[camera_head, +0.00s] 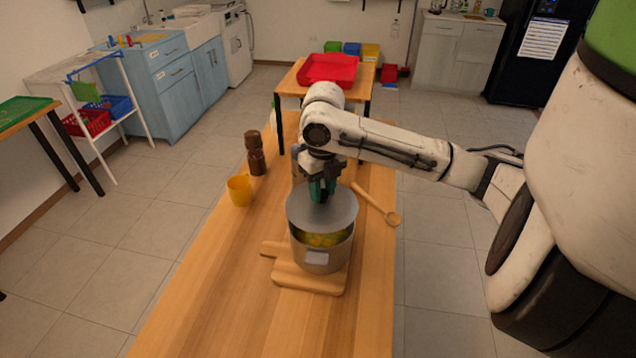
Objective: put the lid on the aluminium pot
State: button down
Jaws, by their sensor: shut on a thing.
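The aluminium pot (322,261) stands on a wooden cutting board (300,283) on the table. Yellow-green food shows inside through a gap at its front. The grey round lid (322,215) is over the back part of the pot's opening and looks a little raised or tilted; I cannot tell whether it touches the rim. My gripper (320,194) points down with its green fingers shut on the lid at its top middle. The lid's knob is hidden between the fingers.
A yellow cup (239,191) and a brown pepper mill (255,153) stand at the table's left edge. A wooden spoon (379,207) lies right of the pot. The table (220,300) is clear in front. A red tray (328,68) is on a further table.

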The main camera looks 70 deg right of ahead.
aim_at(322, 204)
jog(key=shift+f+b, duration=1.7)
jog(key=shift+f, duration=0.55)
jog(key=shift+f+b, duration=0.1)
jog(key=shift+b, duration=0.2)
jog(key=shift+f+b, duration=0.35)
jog(key=shift+c, duration=1.2)
grip_release()
jog(key=shift+r, duration=0.1)
jog(key=shift+r+p, duration=2.45)
jog(key=shift+r, duration=0.95)
